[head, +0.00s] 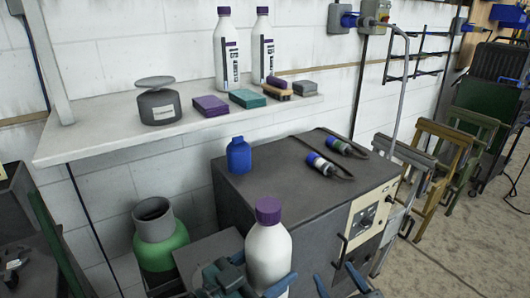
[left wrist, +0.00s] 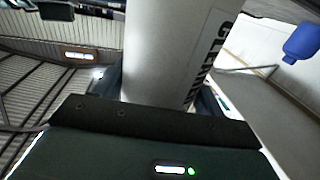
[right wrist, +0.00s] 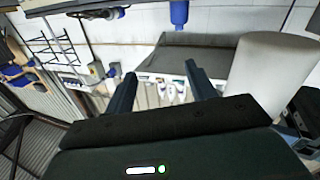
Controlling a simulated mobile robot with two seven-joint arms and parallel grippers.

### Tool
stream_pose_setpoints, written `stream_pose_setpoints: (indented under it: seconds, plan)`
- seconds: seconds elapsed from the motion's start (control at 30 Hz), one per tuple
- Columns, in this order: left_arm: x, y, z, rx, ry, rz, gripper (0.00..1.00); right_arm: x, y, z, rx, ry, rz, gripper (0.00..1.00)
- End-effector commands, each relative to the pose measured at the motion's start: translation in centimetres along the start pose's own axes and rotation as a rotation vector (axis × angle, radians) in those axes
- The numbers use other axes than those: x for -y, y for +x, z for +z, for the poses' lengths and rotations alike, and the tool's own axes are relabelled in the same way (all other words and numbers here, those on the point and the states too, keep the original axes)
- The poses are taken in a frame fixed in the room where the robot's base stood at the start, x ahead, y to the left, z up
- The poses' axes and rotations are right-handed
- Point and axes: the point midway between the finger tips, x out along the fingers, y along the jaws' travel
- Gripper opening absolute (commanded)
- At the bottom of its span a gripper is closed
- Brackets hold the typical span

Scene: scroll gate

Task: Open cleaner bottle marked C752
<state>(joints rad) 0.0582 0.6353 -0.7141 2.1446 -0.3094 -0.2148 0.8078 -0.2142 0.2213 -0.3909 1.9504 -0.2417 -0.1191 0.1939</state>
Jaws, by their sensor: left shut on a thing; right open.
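A white cleaner bottle (head: 268,252) with a purple cap (head: 268,210) stands upright at the lower middle of the head view. My left gripper (head: 252,284) is shut on its body. In the left wrist view the white body (left wrist: 165,50) sits between the fingers, with part of a dark-lettered label showing; the mark C752 is not readable. My right gripper (head: 340,281) is open and empty, to the right of the bottle and lower than its cap. In the right wrist view the bottle (right wrist: 268,75) is right of the open fingers, apart from them.
Two more white bottles with purple caps (head: 222,50) (head: 263,45) stand on the wall shelf (head: 100,140). A grey cabinet (head: 265,195) behind the held bottle carries a blue bottle (head: 238,156) and two cable-ended tools (head: 322,164). A green container (head: 160,245) stands left.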

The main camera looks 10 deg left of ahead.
Motion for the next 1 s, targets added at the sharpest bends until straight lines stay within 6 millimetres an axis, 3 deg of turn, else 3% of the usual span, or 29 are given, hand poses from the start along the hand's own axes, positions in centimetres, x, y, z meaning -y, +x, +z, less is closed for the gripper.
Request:
stream_pose_setpoints:
  seconds: [0.1, 0.3, 0.6, 0.8, 1.0]
  plan:
    - [0.0, 0.0, -0.2, -0.004, 0.000, 0.001, 0.07, -0.1, 3.1, -5.5, -0.175, -0.084, -0.044, 0.55]
    - [0.0, 0.0, -0.2, -0.004, 0.000, 0.001, 0.07, 1.0, 6.4, -14.9, -0.464, -0.248, -0.150, 0.55]
    - [0.0, 0.0, -0.2, -0.004, 0.000, 0.001, 0.07, 4.9, 7.5, -27.1, -0.840, -0.563, -0.402, 0.55]
    - [0.0, 0.0, -0.2, -0.004, 0.000, 0.001, 0.07, 9.6, 6.3, -32.0, -0.988, -0.714, -0.699, 0.55]
    - [0.0, 0.0, -0.2, -0.004, 0.000, 0.001, 0.07, 15.2, 4.0, -33.6, -0.950, -0.802, -1.147, 0.55]
